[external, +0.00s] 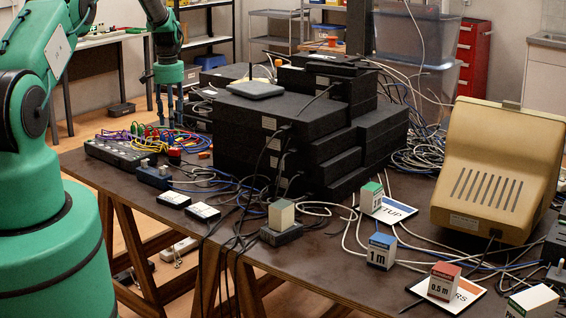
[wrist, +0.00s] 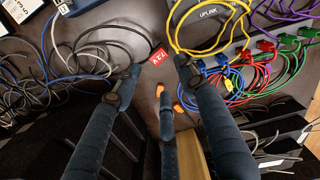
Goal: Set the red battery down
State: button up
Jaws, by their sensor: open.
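The red battery (wrist: 157,56) is a small red block with a white label, which seems to read 7.2V. In the wrist view it lies on the dark table, just beyond the gap between my fingertips. In the external view a small red block (external: 174,155) sits near the grey power strip and appears to be the same battery. My gripper (wrist: 159,74) is open, with its dark fingers spread and nothing held between them. In the external view my gripper (external: 174,120) points down above the cable cluster; its tips are hard to make out there.
Coloured cables (wrist: 265,75) and a grey unit marked UPLINK (wrist: 208,22) lie close on the right in the wrist view. Small orange pieces (wrist: 178,107) lie near my fingers. Stacked black boxes (external: 300,130) stand beside my gripper. Little table is bare around the battery.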

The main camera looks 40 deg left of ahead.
jog(key=shift+r, duration=0.1)
jog(key=s+d+r+t, duration=0.1)
jog(key=s+d+r, duration=0.1)
jog(key=d+r, duration=0.65)
jog(key=s+d+r+m, duration=0.15)
jog(key=d+r, duration=0.35)
jog(key=r, duration=0.7)
jog(key=s+d+r+t, duration=0.1)
jog(key=s+d+r, duration=0.1)
jog(key=d+r, duration=0.65)
jog(key=s+d+r+m+t, duration=0.1)
jog(key=s+d+r, duration=1.1)
jog(key=s+r, duration=0.15)
jog(key=s+d+t, duration=0.1)
jog(key=s+d, duration=0.3)
jog(key=s, duration=0.5)
jog(key=s+d+m, duration=0.1)
jog(key=s+d, duration=0.4)
jog(key=s, duration=0.4)
jog(key=s+d+r+m+t, duration=0.1)
jog(key=s+d, duration=0.4)
jog(key=s, duration=0.5)
jog(key=shift+d+t, duration=0.2)
jog(key=shift+t, duration=0.1)
jog(key=shift+f, duration=0.1)
